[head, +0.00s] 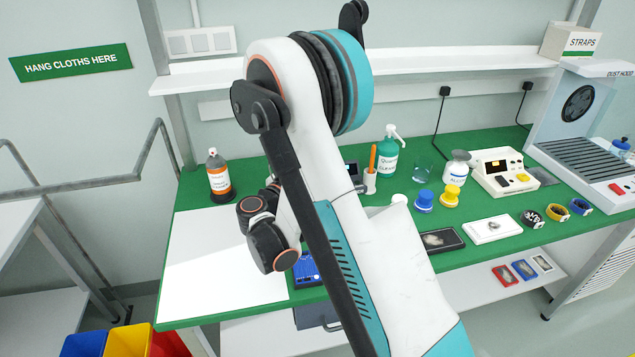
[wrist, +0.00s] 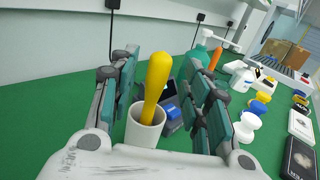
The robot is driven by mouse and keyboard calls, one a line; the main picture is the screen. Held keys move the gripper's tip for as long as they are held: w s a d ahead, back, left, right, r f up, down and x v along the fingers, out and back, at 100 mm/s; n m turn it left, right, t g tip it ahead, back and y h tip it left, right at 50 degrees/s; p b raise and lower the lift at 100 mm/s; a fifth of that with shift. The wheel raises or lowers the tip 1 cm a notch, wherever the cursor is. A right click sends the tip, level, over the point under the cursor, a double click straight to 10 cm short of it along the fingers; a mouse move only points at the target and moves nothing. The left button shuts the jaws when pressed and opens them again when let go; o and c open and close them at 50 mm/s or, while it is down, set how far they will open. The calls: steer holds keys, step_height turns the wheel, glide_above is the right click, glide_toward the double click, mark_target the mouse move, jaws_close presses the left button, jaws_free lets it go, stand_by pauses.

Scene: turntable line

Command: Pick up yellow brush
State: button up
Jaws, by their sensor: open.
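The yellow brush (wrist: 156,82) stands in a white cup (wrist: 145,127) in the wrist view, its thick rounded handle pointing up and leaning slightly right. The brush's lower end is hidden inside the cup. My gripper (wrist: 165,65) is open, with one finger left of the handle and the other right of it. A gap shows on both sides of the handle in the picture; how far the handle lies between the fingers in depth is hard to tell. In the head view my arm hides the gripper and the yellow brush.
An orange stick (head: 373,157) in a white holder (head: 370,181) stands near a green pump bottle (head: 388,150). A dark device (wrist: 172,100) is just behind the brush's cup. Blue and yellow pots (head: 424,200) are further right. A spray bottle (head: 219,177) and a white mat (head: 205,260) are left.

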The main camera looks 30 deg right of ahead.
steer(key=shift+b+x, duration=0.3)
steer(key=shift+x, duration=1.3)
steer(key=shift+r, duration=0.1)
steer(key=shift+a, duration=0.1)
jaws_close()
steer(key=shift+r, duration=0.1)
